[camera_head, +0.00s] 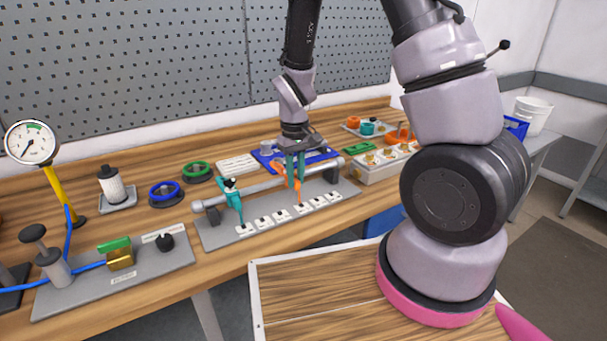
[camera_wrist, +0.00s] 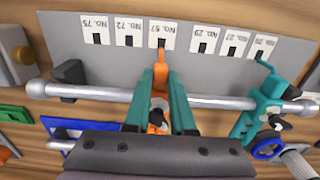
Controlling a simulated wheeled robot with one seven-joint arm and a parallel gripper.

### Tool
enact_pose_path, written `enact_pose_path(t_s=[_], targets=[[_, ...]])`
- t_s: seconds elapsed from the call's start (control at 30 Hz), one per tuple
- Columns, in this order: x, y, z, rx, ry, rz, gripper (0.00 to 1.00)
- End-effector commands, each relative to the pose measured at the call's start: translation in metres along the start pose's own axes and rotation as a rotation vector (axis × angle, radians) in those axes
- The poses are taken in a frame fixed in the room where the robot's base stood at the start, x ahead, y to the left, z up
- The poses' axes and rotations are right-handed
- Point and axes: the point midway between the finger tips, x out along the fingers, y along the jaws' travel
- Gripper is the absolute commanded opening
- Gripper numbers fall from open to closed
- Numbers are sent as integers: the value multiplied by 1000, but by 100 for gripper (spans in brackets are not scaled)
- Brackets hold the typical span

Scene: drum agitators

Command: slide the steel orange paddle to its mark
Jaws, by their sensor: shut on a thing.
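The orange paddle (camera_head: 298,190) hangs on a steel rail (camera_head: 262,187) above a grey base plate (camera_head: 330,212). My gripper (camera_head: 295,162) is shut on it from above, with its teal fingers on either side. In the wrist view the orange paddle (camera_wrist: 161,62) shows between my gripper's fingers (camera_wrist: 163,85), and its tip points at the label marked No. 57 (camera_wrist: 161,36). Other labels along the plate include No. 75 (camera_wrist: 95,31), No. 72 (camera_wrist: 130,33) and No. 29 (camera_wrist: 202,38). The paddle's upper part is partly hidden by my gripper.
A teal paddle (camera_head: 232,197) sits on the same rail, left of the orange one; it also shows in the wrist view (camera_wrist: 265,105). A blue tray (camera_head: 268,155) and a grey box (camera_head: 378,172) stand behind and right. A valve panel (camera_head: 115,270) lies left.

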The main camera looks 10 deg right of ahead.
Motion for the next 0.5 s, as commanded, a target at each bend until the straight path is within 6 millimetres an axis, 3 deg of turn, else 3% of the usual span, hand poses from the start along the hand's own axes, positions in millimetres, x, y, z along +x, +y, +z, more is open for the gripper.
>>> enact_pose_path(t_s=[0.17,0.2,0.27,0.5], targets=[[-1,0,-2,0,4,0,0],[-1,0,-2,0,4,0,34],[-1,0,-1,0,4,0,52],[0,1,-1,0,2,0,52]])
